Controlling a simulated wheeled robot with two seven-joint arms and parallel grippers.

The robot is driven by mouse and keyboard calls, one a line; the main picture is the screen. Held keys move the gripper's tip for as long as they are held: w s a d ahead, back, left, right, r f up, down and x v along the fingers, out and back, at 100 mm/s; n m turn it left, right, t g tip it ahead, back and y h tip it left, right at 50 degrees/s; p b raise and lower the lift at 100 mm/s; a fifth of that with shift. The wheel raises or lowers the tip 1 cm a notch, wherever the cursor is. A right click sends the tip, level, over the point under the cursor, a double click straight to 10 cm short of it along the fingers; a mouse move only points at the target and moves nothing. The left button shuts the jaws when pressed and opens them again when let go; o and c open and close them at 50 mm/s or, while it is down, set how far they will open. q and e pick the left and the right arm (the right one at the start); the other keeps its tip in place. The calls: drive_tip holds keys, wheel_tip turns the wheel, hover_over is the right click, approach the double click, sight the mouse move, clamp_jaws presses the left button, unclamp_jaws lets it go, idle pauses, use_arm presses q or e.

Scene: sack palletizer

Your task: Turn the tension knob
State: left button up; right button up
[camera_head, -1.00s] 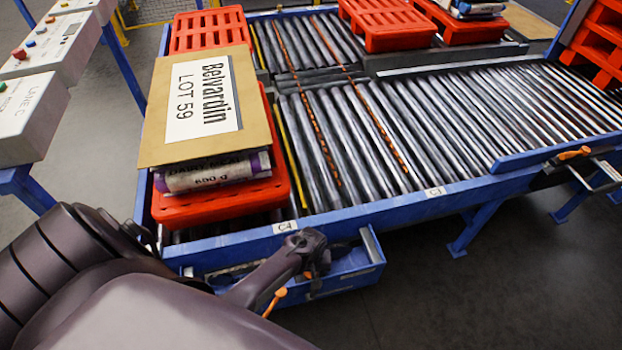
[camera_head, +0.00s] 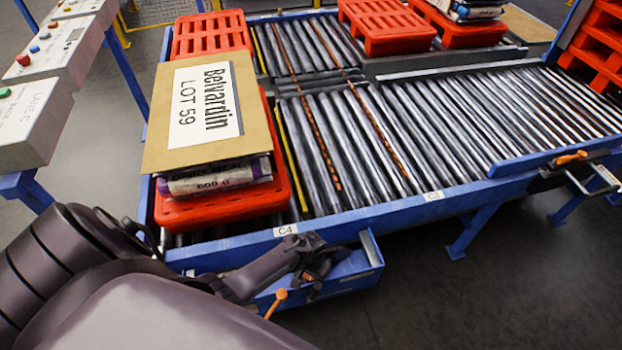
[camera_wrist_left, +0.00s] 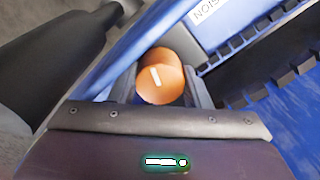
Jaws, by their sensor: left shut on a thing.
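The tension knob (camera_wrist_left: 160,77) is a round orange knob with a white mark on its face, seen in the left wrist view. It sits between the two fingers of my left gripper (camera_wrist_left: 160,88), which is shut on it. In the head view my left gripper (camera_head: 318,268) is at the front of the blue conveyor frame, by a small blue open-topped box (camera_head: 372,250). The knob cannot be made out there behind the gripper. A white label (camera_wrist_left: 207,12) ending in "SION" is partly visible past the knob. My right gripper is not in view.
A roller conveyor (camera_head: 400,130) runs behind. A red pallet (camera_head: 225,207) carries sacks and a "LOT 59" sheet (camera_head: 205,105). An orange-tipped lever (camera_head: 275,302) is just below my left gripper. Control boxes (camera_head: 35,120) stand at left; dark floor at lower right is clear.

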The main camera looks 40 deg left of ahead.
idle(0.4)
use_arm(q)
drive_tip(key=o, duration=1)
drive_tip(key=shift+d, duration=0.1)
